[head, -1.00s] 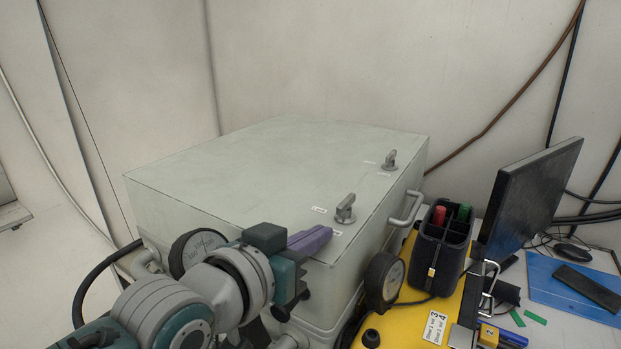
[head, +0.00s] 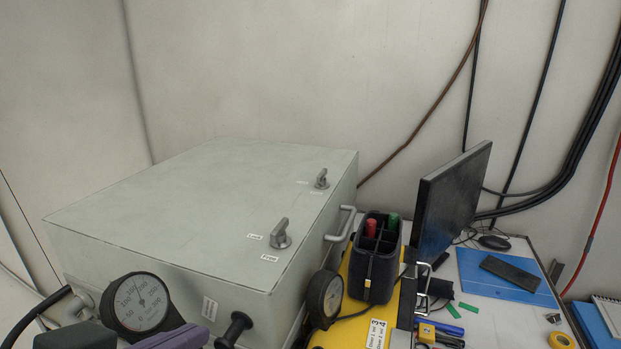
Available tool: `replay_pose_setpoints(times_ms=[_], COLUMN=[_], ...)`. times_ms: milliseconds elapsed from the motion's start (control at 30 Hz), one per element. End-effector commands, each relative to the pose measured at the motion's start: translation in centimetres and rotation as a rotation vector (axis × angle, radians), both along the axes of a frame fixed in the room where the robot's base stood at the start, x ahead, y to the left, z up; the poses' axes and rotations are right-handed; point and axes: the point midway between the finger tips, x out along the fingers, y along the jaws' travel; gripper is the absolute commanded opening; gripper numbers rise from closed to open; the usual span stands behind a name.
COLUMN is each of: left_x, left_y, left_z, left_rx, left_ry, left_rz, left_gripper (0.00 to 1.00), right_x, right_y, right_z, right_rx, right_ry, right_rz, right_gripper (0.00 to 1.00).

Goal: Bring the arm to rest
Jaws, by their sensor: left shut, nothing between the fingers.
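My left gripper (head: 180,338) shows only in part at the bottom left edge of the head view. Its purple fingers are together with nothing held between them. They are low in front of the grey air panel box (head: 190,220), just below a round pressure gauge (head: 138,303). I cannot tell whether they touch anything. Most of my left arm is cut off by the frame. My right gripper is not in view. The box top carries two grey lever valves, a nearer one (head: 281,234) and a farther one (head: 321,179). A black knob (head: 233,328) is on its front.
A second gauge (head: 325,298) is at the box's right corner. A black caddy (head: 375,265) with red and green items stands on a yellow surface. A monitor (head: 452,200) and a blue mat (head: 500,275) are farther right. The air above the box is clear.

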Motion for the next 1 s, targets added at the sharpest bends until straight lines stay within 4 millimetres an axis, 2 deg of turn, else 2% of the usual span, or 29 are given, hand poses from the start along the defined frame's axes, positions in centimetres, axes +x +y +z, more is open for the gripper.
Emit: replay_pose_setpoints(times_ms=[100, 200, 367, 400, 433, 667, 800, 900, 1000], left_x=[-4.8, -8.9, -15.5, -16.7, -16.4, -16.3, -16.3, -16.3, -16.3], left_y=[1.1, 2.4, 4.4, 4.8, 4.7, 4.7, 4.6, 4.6, 4.6], left_z=[-1.9, -2.9, -3.1, -1.9, 0.1, 8.3, 13.9, 16.9, 18.6], left_rx=[0.085, 0.149, 0.228, 0.240, 0.239, 0.238, 0.238, 0.238, 0.238], left_ry=[0.228, 0.406, 0.663, 0.707, 0.699, 0.696, 0.696, 0.696, 0.696], left_rz=[0.010, 0.025, 0.058, 0.065, 0.062, 0.060, 0.060, 0.060, 0.060], left_gripper=[0.00, 0.00, 0.00, 0.00, 0.00, 0.00, 0.00, 0.00, 0.00], right_x=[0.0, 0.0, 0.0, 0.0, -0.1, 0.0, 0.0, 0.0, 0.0], right_y=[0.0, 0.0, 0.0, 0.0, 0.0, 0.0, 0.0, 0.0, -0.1], right_z=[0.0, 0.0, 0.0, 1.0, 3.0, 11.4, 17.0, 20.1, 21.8], right_rx=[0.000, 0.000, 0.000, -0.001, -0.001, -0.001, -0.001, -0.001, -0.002], right_ry=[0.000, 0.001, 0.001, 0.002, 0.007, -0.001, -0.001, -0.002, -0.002], right_rz=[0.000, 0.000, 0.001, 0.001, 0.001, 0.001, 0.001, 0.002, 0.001], right_gripper=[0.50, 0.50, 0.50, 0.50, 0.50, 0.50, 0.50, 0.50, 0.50])
